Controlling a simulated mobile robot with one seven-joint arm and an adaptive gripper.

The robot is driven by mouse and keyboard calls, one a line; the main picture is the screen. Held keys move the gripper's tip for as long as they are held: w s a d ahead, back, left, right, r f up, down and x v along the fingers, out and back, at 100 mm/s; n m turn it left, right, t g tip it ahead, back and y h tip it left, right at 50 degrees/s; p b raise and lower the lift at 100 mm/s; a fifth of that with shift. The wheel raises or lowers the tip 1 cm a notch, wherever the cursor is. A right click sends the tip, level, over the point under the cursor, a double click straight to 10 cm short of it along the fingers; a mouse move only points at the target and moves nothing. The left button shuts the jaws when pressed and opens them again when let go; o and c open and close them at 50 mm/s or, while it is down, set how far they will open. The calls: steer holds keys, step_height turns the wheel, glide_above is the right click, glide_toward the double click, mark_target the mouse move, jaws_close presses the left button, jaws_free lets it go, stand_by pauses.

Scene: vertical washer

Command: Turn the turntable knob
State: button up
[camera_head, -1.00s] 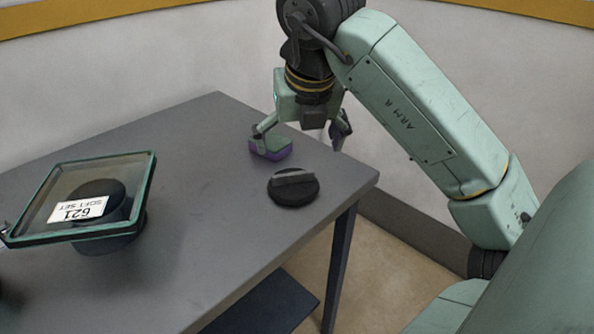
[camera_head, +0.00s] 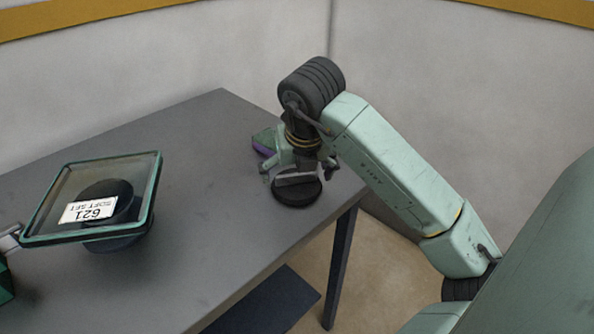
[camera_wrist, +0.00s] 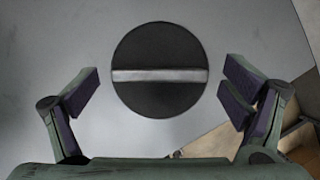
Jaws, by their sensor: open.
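The turntable knob is a round black disc (camera_head: 297,194) with a raised grey bar across its top, near the right end of the grey table. In the wrist view the knob (camera_wrist: 160,92) lies ahead, its pale bar running left to right. My gripper (camera_head: 299,172) is low over the knob, pointing down. In the wrist view my gripper (camera_wrist: 160,95) is open, with one finger on each side of the disc and gaps to both. I cannot tell how high the fingertips are above the table.
A green and purple sponge-like block (camera_head: 266,140) lies just behind my gripper. A framed glass plate with a 621 label (camera_head: 98,192) stands over a dark round base at the left. The table's (camera_head: 185,130) right edge is close to the knob. The table's middle is clear.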

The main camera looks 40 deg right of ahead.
steer(key=shift+c, duration=0.5)
steer(key=c, duration=1.1)
steer(key=shift+o, duration=0.2)
